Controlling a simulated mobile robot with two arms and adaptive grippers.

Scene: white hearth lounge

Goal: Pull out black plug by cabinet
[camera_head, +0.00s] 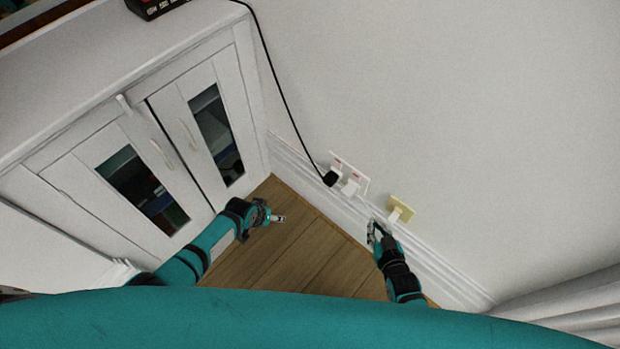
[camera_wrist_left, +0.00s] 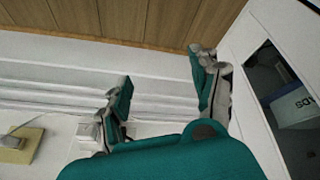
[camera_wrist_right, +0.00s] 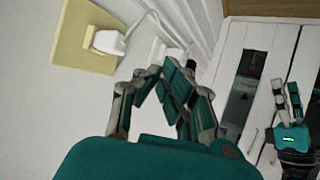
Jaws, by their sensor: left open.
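The black plug (camera_head: 330,178) sits in the left part of the white wall socket (camera_head: 362,183), low on the wall by the cabinet. Its cord runs up the wall. My right gripper (camera_head: 375,232) is near the baseboard, right of and below the black plug and apart from it. In the right wrist view its fingertips (camera_wrist_right: 158,72) look close together, but I cannot tell whether they touch. My left gripper (camera_head: 278,218) is open and empty over the floor in front of the cabinet; its spread fingers show in the left wrist view (camera_wrist_left: 160,90).
A white plug (camera_head: 349,187) sits beside the black one. A yellowish socket (camera_head: 403,205) with another white plug (camera_head: 394,214) is further right. The white cabinet (camera_head: 75,160) stands left, with a black device (camera_head: 150,8) on top. Wooden floor (camera_head: 290,245) is clear between my arms.

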